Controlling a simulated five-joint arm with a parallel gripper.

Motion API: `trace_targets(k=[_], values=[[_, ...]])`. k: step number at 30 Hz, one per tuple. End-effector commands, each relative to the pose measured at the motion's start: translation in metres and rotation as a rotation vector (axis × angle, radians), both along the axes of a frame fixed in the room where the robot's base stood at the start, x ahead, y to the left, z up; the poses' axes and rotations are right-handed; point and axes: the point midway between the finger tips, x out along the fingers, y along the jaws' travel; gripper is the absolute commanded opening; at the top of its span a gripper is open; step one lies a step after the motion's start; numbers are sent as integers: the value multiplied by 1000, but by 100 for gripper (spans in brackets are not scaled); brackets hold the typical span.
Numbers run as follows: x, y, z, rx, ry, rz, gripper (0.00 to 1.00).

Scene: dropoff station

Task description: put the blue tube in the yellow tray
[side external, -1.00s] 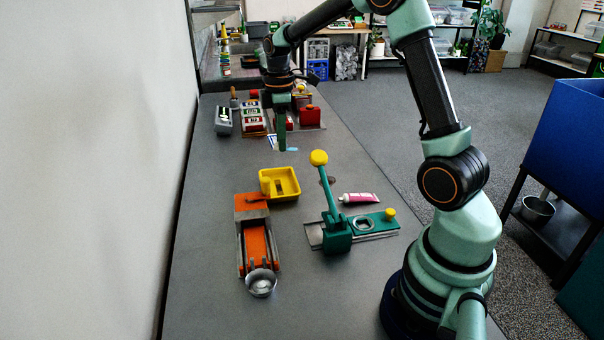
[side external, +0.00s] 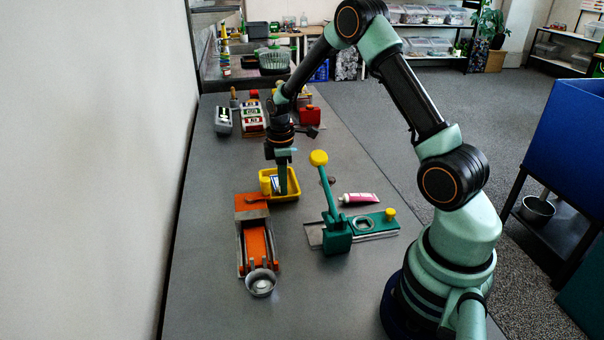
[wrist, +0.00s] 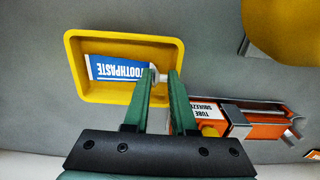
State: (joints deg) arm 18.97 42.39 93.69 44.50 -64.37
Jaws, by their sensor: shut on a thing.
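The blue tube (wrist: 118,69), blue and white with "TOOTHPASTE" lettering, is held at its white cap end between the green fingers of my gripper (wrist: 163,76). In the wrist view it lies within the outline of the yellow tray (wrist: 75,60). In the side view my gripper (side external: 283,192) points down at the yellow tray (side external: 294,184), with part of the tube (side external: 274,184) showing beside the fingers. I cannot tell whether the tube touches the tray floor.
An orange tube squeezer (side external: 255,245) with a metal cup (side external: 261,283) stands in front of the tray. A green lever press (side external: 337,235) and a pink tube (side external: 358,198) are to the right. Boxes and a red container (side external: 309,115) stand behind.

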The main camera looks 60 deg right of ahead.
Motion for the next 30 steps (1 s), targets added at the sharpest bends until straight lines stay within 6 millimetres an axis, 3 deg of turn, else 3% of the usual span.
trace_targets(k=[1, 10, 11, 12, 13, 24, 30], values=[[-1, 0, -8, 0, -1, -1, 0], [-2, 1, -13, 1, 3, -1, 0], [-3, 1, -13, 1, 3, -1, 34], [-3, 1, -13, 1, 4, -1, 49], [-3, 2, -13, 1, 4, -1, 54], [-4, 2, -10, 3, 9, 1, 54], [-1, 1, 17, 1, 1, 0, 54]])
